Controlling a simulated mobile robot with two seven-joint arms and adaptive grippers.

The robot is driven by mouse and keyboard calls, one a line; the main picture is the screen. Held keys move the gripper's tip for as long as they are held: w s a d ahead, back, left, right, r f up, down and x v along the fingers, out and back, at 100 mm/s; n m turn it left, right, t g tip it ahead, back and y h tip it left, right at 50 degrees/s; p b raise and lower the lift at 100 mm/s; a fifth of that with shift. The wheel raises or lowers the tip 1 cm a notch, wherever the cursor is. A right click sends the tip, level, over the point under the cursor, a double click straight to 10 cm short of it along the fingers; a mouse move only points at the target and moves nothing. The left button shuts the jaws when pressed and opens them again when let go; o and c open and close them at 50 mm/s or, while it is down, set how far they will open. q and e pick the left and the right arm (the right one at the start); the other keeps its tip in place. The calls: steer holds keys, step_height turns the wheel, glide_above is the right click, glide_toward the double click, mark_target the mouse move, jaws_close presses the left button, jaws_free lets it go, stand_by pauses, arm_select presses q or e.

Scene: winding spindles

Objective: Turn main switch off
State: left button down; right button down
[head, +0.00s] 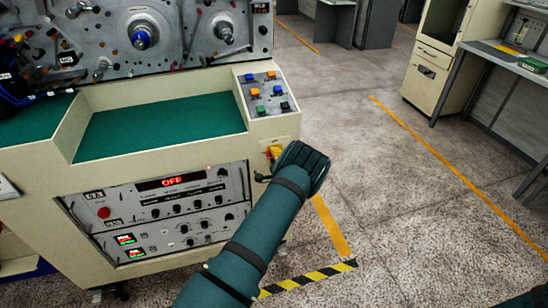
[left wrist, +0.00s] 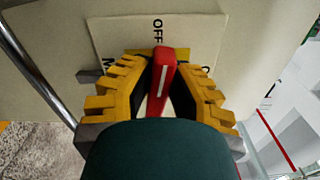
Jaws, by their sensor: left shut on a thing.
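The main switch has a red handle (left wrist: 162,75) with a white line, on a cream plate (left wrist: 115,30) in the left wrist view. Its tip points towards the word OFF on the plate. My left gripper (left wrist: 158,85) is shut on the handle, with a yellow finger on either side. Other lettering on the plate is partly hidden by the fingers. My right gripper does not show.
The machine's front panel (head: 160,212) has knobs, and its display (head: 172,181) reads OFF in red. A sloped button box (head: 265,95) sits just above my left gripper. Spindles stand at the back. The floor to the right is clear, with cabinets (head: 435,60) farther off.

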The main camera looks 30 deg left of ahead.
arm_select(q)
steer(key=shift+n+b, duration=0.4)
steer(key=shift+n, duration=0.6)
steer(key=shift+w, duration=0.1)
steer(key=c, duration=0.9)
jaws_free()
steer(key=shift+f, duration=0.1)
steer(key=v, duration=1.2)
